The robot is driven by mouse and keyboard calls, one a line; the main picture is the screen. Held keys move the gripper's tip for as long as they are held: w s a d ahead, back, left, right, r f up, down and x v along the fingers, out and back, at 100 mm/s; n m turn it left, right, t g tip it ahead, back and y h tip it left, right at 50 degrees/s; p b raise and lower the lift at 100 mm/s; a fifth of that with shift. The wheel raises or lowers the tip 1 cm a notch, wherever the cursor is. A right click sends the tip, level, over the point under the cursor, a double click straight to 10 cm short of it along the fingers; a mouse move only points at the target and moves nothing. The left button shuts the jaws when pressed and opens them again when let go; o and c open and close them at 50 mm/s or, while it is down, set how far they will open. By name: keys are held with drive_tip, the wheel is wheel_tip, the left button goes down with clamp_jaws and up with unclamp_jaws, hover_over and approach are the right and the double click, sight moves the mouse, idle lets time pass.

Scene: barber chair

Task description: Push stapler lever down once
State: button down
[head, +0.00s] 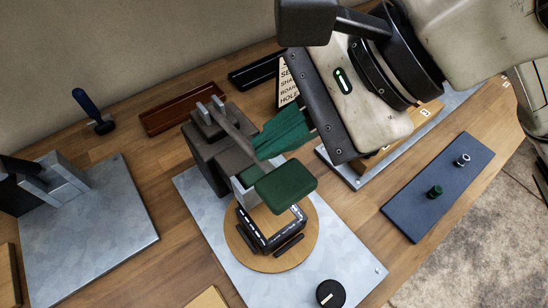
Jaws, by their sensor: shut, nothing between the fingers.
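The stapler (208,150) is a dark grey block standing on a metal plate in the middle of the head view. Its grey lever (238,132) runs from two pegs at the back towards a dark green pad (285,190) at the front. The pad stands above a round wooden disc (245,250) with a black angled piece on it. My gripper (264,147) comes in from the upper right, with its teal fingers shut and empty. The fingertips overlap the lever in the picture, just behind the pad. I cannot tell whether they touch it.
A metal plate with a dark device (85,230) lies at left. A blue-handled tool (92,108) and a brown tray (183,108) lie behind. A dark blue board (438,188) with two small pegs lies at right. A black knob (330,293) sits on the front of the stapler's plate.

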drive_tip(key=r, duration=0.1)
drive_tip(key=r+p, duration=0.1)
drive_tip(key=r, duration=0.2)
drive_tip(key=shift+w+a+r+p, duration=0.25)
drive_tip(key=shift+w+r+p, duration=0.05)
drive_tip(key=shift+p, duration=0.05)
idle(0.7)
